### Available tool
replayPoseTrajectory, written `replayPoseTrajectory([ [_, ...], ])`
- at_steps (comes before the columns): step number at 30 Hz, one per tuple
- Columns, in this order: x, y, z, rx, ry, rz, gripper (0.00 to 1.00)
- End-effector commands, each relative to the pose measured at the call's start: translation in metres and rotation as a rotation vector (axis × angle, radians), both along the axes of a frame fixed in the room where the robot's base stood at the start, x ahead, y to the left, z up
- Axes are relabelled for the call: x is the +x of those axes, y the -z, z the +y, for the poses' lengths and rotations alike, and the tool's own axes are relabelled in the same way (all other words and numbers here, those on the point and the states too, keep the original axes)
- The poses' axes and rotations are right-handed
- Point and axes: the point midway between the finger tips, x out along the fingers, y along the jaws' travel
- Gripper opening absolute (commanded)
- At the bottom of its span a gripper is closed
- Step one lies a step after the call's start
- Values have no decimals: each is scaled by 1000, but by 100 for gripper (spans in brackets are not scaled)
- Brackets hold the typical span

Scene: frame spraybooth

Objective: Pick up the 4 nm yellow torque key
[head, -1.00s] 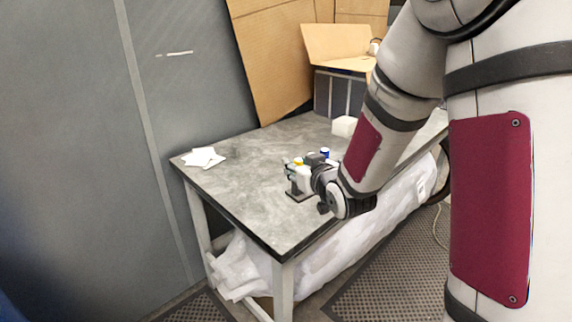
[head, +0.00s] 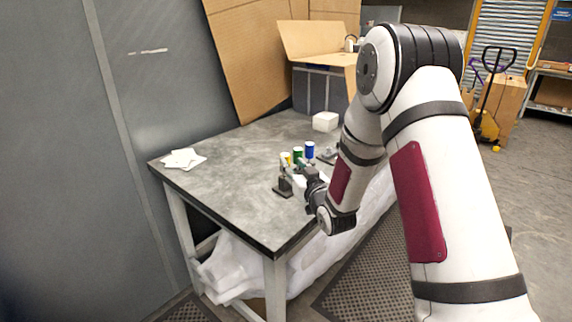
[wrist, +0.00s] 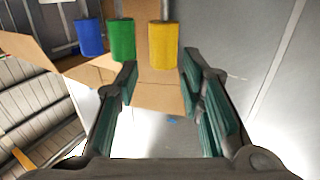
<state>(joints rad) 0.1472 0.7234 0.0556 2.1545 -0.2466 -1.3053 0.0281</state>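The yellow torque key (wrist: 163,45) shows in the wrist view, ahead of my open fingers and nearly centred between their tips. In the head view the yellow key (head: 285,158) is small and partly hidden, close to my gripper (head: 296,176) on the grey table. In the wrist view my gripper (wrist: 156,75) is open, with nothing between its green-padded fingers. The green key (wrist: 122,41) stands just left of the yellow one, and the blue key (wrist: 90,37) is farther left.
The grey table (head: 225,170) has free room at its left and middle. White papers (head: 184,159) lie at its left corner. A white block (head: 325,121) sits at the back. A dark stand (head: 283,190) is beside my gripper. An open cardboard box (head: 318,42) stands behind.

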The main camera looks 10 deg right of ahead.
Motion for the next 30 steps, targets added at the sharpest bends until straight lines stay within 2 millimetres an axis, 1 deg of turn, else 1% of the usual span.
replayPoseTrajectory([
  [1, 4, 0, 1, 0, 0, -1, 36],
  [5, 10, 0, 2, 1, 0, 0, 36],
  [15, 53, 5, 10, 0, 0, -2, 36],
  [18, 58, 5, 11, 0, 0, 0, 36],
  [24, 59, 5, 11, 0, 1, 0, 36],
  [25, 59, 5, 11, 0, 1, 0, 33],
  [26, 59, 5, 11, 0, 1, 0, 27],
  [27, 59, 5, 11, 0, 1, 0, 18],
  [29, 59, 5, 11, 0, 1, 0, 4],
  [30, 59, 5, 11, 0, 1, 0, 0],
])
